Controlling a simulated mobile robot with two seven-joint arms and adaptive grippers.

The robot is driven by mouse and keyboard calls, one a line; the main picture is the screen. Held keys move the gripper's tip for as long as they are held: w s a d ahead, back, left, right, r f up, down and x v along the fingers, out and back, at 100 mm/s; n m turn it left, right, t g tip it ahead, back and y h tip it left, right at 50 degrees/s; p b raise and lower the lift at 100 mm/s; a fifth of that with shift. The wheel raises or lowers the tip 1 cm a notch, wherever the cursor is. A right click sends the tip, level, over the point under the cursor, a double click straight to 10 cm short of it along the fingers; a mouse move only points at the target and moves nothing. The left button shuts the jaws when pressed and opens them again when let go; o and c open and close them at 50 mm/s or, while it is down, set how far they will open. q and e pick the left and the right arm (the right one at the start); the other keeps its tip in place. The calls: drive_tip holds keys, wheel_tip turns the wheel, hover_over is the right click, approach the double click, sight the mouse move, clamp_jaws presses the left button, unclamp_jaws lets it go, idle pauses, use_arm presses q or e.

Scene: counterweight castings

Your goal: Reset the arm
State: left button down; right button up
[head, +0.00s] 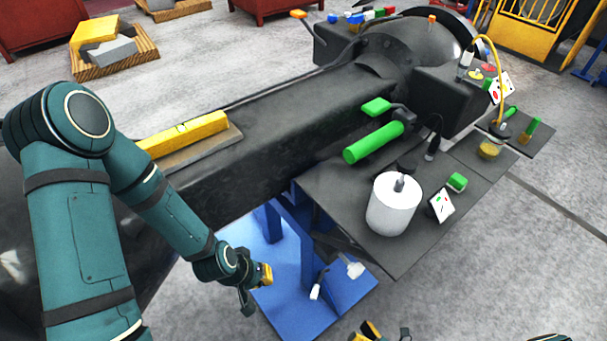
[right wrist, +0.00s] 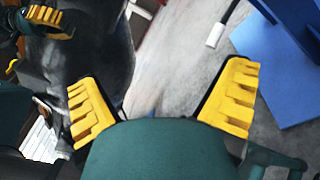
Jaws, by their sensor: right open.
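My left arm comes in from the left in the head view, and its gripper (head: 255,282) hangs low in front of the machine, above the floor. One yellow finger pad shows; its jaw gap is unclear from this angle. My right gripper (head: 382,333) is at the bottom edge of the head view, mostly cut off. In the right wrist view my right gripper (right wrist: 162,102) is open, with its two yellow pads wide apart and nothing between them. Part of my left gripper (right wrist: 45,22) shows at the upper left there.
A long dark machine (head: 290,110) crosses the head view. A grey side table (head: 400,255) holds a white cylinder (head: 392,208), a green roller (head: 373,143) and small tools. A blue stand (head: 287,270) is below. A yellow bar (head: 185,133) lies on the machine. Floor is clear at lower right.

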drive_tip(key=s+a+r+n+g+h, duration=0.1)
drive_tip(key=s+a+r+n+g, duration=0.15)
drive_tip(key=n+g, duration=0.6)
drive_tip(key=s+a+r+n+g, duration=0.2)
drive_tip(key=s+n+g, duration=0.1)
drive_tip(key=n+g, duration=0.55)
drive_tip(key=w+d+r+n+t+h, duration=0.2)
drive_tip(key=w+r+n+t+h, duration=0.45)
drive_tip(key=n, duration=1.05)
use_arm(q)
wheel_tip(320, 180, down, 11)
drive_tip(key=b, duration=1)
drive_tip(key=shift+d+g, duration=0.3)
drive_tip(key=shift+d, duration=0.15)
use_arm(e)
drive_tip(key=w+a+f+n+h, duration=0.1)
drive_tip(key=w+a+f, duration=0.1)
drive_tip(key=w, duration=0.4)
drive_tip(key=shift+w+a+f, duration=0.3)
drive_tip(key=shift+a+f, duration=0.05)
use_arm(q)
drive_tip(key=shift+s, duration=0.1)
use_arm(e)
drive_tip(key=shift+h, duration=0.25)
